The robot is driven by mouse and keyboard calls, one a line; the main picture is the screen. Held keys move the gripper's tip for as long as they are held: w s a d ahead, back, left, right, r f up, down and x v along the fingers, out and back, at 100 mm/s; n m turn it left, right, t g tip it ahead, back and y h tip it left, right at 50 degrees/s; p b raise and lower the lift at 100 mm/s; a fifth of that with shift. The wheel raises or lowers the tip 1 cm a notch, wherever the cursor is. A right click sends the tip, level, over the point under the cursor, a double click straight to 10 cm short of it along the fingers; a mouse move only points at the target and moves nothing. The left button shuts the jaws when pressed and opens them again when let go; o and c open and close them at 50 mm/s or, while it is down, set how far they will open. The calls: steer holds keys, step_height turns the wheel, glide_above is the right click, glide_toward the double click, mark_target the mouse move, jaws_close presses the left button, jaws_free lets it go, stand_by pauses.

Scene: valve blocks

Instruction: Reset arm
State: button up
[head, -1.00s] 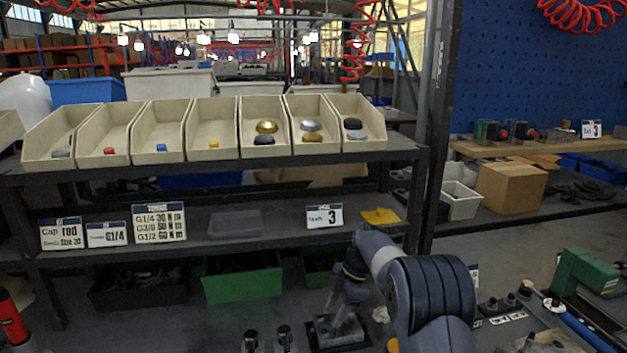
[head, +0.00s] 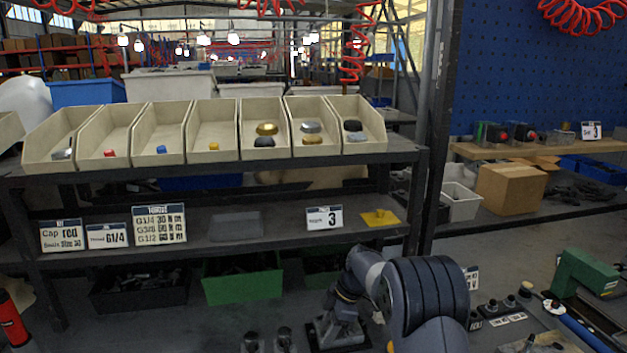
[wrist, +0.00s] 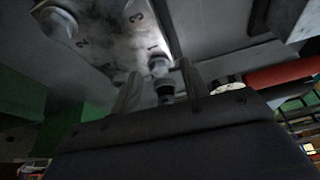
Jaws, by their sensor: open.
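My arm rises at the lower right of the head view, with its wrist part (head: 347,290) bent down over the bench. In the wrist view my gripper (wrist: 158,78) is open, its two fingers apart. A metal valve block (wrist: 108,40) with the numbers 1, 2 and 3 lies beyond the fingers. A round fitting (wrist: 160,66) beside number 1 shows between the fingers; whether they touch it I cannot tell. In the head view a grey block (head: 338,331) sits under the wrist, largely covered by my arm.
A shelf (head: 210,168) with several beige bins (head: 160,128) stands behind the bench. Signs and a yellow plate (head: 380,217) are on its lower level. A green device (head: 585,275) and small fittings (head: 508,303) are at right. Two dark fittings (head: 268,341) stand at the front.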

steer(key=m, duration=0.1)
steer(key=m+t, duration=0.1)
steer(key=m, duration=0.2)
steer(key=shift+s+m+t, duration=0.25)
steer(key=shift+m+t, duration=0.15)
steer(key=m+t+h, duration=0.1)
steer(key=m, duration=0.2)
steer(key=shift+s+a+m, duration=0.1)
steer(key=shift+m, duration=0.3)
steer(key=m, duration=0.2)
steer(key=m+t+h, duration=0.1)
steer(key=m, duration=0.1)
steer(key=shift+s+a+m+t, duration=0.15)
steer(key=shift+m+t, duration=0.15)
steer(key=shift+m, duration=0.1)
steer(key=shift+a+m+h, duration=0.15)
steer(key=shift+m+h, duration=0.65)
steer(key=shift+m, duration=0.9)
steer(key=shift+m+t, duration=0.3)
steer(key=shift+m, duration=0.1)
